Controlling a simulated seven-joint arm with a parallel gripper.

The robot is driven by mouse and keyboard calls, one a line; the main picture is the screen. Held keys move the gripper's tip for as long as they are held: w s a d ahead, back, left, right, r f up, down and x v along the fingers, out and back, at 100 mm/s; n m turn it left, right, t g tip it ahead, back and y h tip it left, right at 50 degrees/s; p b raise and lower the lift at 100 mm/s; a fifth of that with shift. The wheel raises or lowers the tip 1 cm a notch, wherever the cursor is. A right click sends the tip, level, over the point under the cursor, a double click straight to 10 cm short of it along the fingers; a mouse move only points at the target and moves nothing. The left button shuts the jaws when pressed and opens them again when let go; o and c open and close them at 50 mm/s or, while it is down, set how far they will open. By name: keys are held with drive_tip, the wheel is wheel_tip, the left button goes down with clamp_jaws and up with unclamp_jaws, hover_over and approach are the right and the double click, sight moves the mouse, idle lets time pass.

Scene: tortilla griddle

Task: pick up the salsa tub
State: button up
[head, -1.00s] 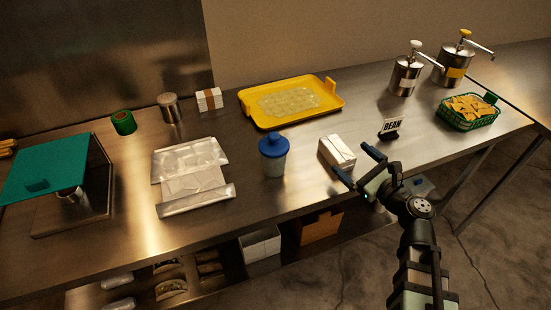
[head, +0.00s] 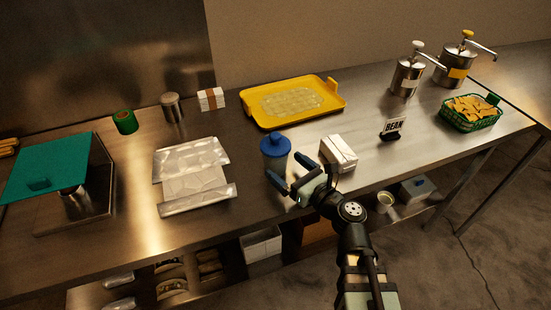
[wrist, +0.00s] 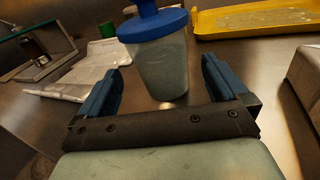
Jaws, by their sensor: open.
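The salsa tub, a translucent tub with a blue knobbed lid (head: 275,145), stands upright on the steel counter near its front edge. In the wrist view the tub (wrist: 162,66) is straight ahead, just beyond and roughly between my fingertips. My gripper (head: 284,165) is open and empty, its blue fingers pointing at the tub from the front right. In the wrist view both fingers of my gripper (wrist: 163,72) show, spread wide. The tub's lower body is partly hidden by a finger in the head view. I cannot tell whether a finger touches it.
A white wrapped block (head: 338,153) stands close to the right of the tub. A yellow tray (head: 335,104) lies behind it. Clear wrapped packs (head: 192,165) lie to the left, with bare counter between. The counter's front edge runs below my gripper.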

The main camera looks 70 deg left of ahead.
sight(274, 133)
drive_tip(key=shift+x, duration=3.05)
drive_tip(key=c, duration=1.1)
drive_tip(key=shift+r, duration=5)
